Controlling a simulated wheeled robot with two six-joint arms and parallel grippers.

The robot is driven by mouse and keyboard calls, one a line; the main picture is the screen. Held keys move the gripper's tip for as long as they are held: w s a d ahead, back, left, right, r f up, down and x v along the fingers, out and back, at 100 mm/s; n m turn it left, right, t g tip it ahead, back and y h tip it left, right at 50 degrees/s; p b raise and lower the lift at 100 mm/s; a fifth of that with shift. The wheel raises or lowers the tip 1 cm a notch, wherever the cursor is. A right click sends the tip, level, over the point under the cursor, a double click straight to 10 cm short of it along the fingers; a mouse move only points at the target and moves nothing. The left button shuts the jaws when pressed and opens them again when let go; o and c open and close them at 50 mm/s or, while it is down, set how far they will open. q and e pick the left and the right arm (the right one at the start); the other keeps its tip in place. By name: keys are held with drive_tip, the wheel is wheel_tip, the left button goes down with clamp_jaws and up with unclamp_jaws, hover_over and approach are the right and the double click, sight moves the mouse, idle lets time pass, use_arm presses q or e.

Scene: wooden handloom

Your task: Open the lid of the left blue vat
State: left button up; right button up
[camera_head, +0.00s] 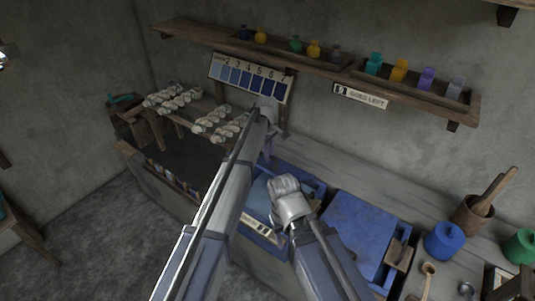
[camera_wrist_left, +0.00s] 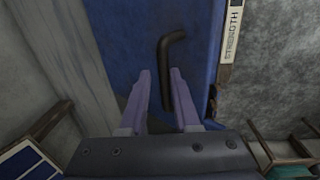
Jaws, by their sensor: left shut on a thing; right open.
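The left blue vat (camera_head: 315,186) stands under the wall shelf, largely hidden behind my arms. How far its lid is raised is hard to tell in the head view. My left gripper (camera_head: 267,150) is at the vat's back left. In the left wrist view a blue panel, apparently the lid (camera_wrist_left: 120,40), fills the middle and carries a dark bent handle (camera_wrist_left: 166,55). My left gripper (camera_wrist_left: 160,75) is shut on the handle, with purple fingers on both sides. My right gripper (camera_head: 286,190) is over the vat's front, open; its fingertips are hard to make out.
A second blue vat (camera_head: 358,232) is to the right, closed. A blue jar (camera_head: 444,241), a green jar (camera_head: 521,246) and a wooden tool pot (camera_head: 474,214) stand further right. White skeins (camera_head: 173,97) hang at the left. A numbered shade card (camera_head: 249,79) is above the vats.

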use_arm(q)
drive_tip(key=shift+o, duration=0.7)
drive_tip(key=shift+w+d+f, duration=0.15)
drive_tip(key=shift+w+d, duration=0.1)
drive_tip(key=shift+o, duration=1.2)
drive_tip(key=shift+s+a, duration=0.1)
drive_tip(key=shift+a, duration=0.1)
drive_tip(key=shift+a+r+p, duration=0.1)
drive_tip(key=shift+r+p, duration=0.3)
drive_tip(key=shift+p, duration=0.05)
drive_tip(key=r+p, duration=0.7)
drive_tip(key=shift+s, duration=0.25)
drive_tip(key=shift+c, duration=0.4)
